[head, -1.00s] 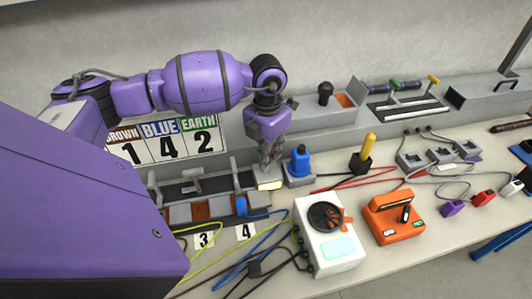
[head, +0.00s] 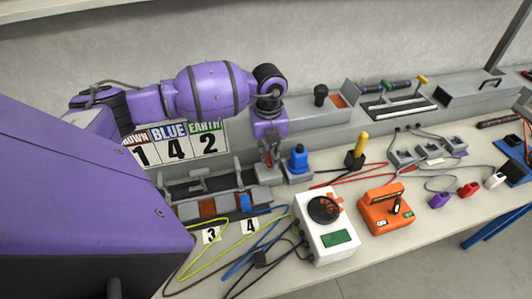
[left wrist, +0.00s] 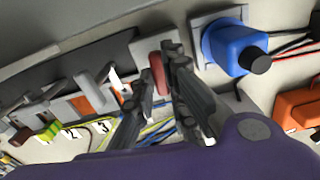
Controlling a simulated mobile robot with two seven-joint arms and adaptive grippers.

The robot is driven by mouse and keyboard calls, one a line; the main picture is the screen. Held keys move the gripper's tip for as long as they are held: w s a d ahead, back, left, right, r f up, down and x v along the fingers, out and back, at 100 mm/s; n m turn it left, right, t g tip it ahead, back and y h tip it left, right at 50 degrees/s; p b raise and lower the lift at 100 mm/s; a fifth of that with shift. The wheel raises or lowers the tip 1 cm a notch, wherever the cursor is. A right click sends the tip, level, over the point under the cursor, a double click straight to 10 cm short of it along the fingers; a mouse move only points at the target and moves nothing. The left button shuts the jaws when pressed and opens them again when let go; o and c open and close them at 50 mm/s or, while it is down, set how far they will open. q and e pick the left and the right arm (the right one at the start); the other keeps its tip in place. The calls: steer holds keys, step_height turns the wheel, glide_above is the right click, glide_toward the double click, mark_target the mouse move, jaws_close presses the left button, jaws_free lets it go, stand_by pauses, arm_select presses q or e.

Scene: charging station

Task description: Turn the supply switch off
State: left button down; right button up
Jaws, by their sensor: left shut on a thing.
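A red switch lever (left wrist: 157,75), which I take for the supply switch, stands on a small grey plate in the left wrist view. My left gripper (left wrist: 158,90) has one finger on each side of it and is shut on it. In the head view the left gripper (head: 268,160) points down at the right end of the terminal block, just left of the blue plug (head: 298,160); its fingers mostly hide the switch there. My right gripper is not in view.
The terminal block (head: 224,206) with wires lies left of the gripper. A white meter (head: 338,236) with a dark green display and an orange device (head: 387,210) stand in front right. A yellow-handled lever (head: 358,150) stands to the right.

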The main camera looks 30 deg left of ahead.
mark_target(268, 158)
arm_select(q)
steer(key=shift+r+n, duration=0.1)
steer(key=shift+n, duration=0.5)
steer(key=c, duration=1.8)
jaws_free()
steer(key=shift+o, duration=0.2)
step_height(268, 158, up, 12)
